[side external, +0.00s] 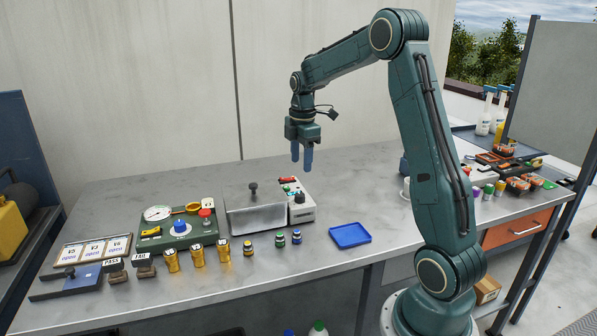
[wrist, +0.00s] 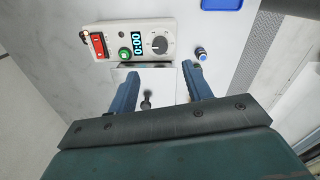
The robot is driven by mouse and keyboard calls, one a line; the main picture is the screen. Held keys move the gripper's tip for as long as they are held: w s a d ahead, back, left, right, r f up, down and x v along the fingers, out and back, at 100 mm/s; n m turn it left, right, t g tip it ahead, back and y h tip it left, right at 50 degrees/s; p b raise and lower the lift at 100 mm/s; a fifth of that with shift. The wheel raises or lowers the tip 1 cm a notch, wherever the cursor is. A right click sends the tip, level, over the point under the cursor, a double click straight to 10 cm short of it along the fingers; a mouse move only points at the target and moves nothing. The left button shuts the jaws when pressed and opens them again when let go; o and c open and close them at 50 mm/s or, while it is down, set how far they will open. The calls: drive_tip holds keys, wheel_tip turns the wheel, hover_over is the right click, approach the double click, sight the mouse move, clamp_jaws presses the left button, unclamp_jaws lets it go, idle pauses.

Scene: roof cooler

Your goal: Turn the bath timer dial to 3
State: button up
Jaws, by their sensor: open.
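The bath timer dial (wrist: 159,45) is a dark round knob with a light mark, on a pale control box (wrist: 114,29) at the top of the wrist view. The box also carries a display (wrist: 138,45) reading 0:00, a green button (wrist: 124,53) and a red switch (wrist: 98,45). In the side view the control box (side external: 300,212) stands at the right end of the metal bath (side external: 254,213), its dial (side external: 299,198) dark on top. My gripper (side external: 301,168) is open and empty, pointing down above the bath and box. Its fingers (wrist: 161,87) are apart and touch nothing.
A lid knob (side external: 253,188) rises from the bath. Several small jars (side external: 280,239) and a blue tray (side external: 350,235) stand in front and to the right. A green tray with a gauge (side external: 158,214) is left. Bare bench lies around the blue tray.

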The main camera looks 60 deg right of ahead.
sight(300, 194)
drive_tip(key=f, duration=1)
drive_tip(key=shift+w+d+f, duration=0.15)
drive_tip(key=shift+w+f, duration=0.05)
drive_tip(key=shift+f, duration=0.2)
drive_tip(key=c, duration=1)
